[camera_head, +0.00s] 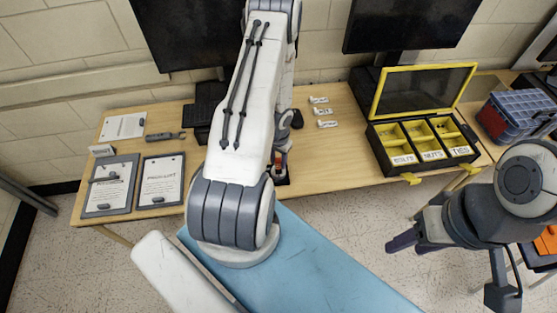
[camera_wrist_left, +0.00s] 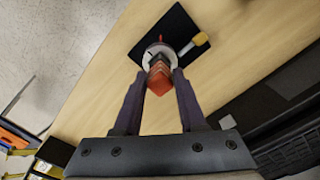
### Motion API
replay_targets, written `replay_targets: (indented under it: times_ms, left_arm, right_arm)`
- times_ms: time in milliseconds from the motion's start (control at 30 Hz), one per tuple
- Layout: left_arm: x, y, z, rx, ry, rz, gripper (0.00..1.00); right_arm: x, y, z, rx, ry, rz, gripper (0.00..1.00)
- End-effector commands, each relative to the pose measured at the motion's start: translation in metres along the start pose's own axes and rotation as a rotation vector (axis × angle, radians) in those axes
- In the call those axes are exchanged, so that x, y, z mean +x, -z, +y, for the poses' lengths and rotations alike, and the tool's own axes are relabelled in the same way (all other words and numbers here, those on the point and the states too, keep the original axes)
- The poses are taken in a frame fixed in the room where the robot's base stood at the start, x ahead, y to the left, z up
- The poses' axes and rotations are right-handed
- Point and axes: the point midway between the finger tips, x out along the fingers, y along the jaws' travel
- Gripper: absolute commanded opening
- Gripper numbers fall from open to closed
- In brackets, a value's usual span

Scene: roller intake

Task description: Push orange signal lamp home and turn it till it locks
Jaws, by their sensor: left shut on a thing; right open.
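The orange signal lamp (camera_wrist_left: 160,78) is between the two dark fingers of my left gripper (camera_wrist_left: 161,72) in the left wrist view. The gripper is shut on it. The lamp's far end meets a pale round ring (camera_wrist_left: 159,50) on a black plate (camera_wrist_left: 183,20); I cannot tell how deep it sits or how it is turned. In the head view my left arm hides most of this spot, and only a small orange-red patch (camera_head: 279,160) shows beside it. My right gripper (camera_head: 408,243) is open and empty, in front of the table at the right.
A yellow part (camera_wrist_left: 194,44) stands beside the ring on the plate. On the table (camera_head: 335,160) are an open yellow-edged sorting box (camera_head: 391,167), small white labelled pieces (camera_head: 326,124), and clipboards (camera_head: 160,181). Monitors (camera_head: 410,22) stand behind. A blue toolbox (camera_head: 512,118) is at the right.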

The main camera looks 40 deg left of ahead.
Motion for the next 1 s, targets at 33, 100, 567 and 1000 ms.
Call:
replay_targets:
  times_ms: [33,100,567,1000]
  left_arm:
    - [0.003,0.0,0.0,0.0,0.0,0.0,0.0]
    - [0.004,0.0,0.0,0.0,0.0,0.0,0.0]
    - [0.013,0.0,0.0,-0.001,0.0,0.0,0.5]
    - [0.008,0.0,0.0,0.0,0.0,0.0,0.5]
  right_arm:
    - [0.003,0.0,0.0,0.0,0.0,0.0,0.5]
    - [0.004,0.0,0.0,0.0,0.0,0.0,0.5]
    - [0.013,-0.001,0.001,0.0,0.0,0.0,0.5]
    - [0.008,0.0,0.001,0.0,0.0,0.0,0.5]
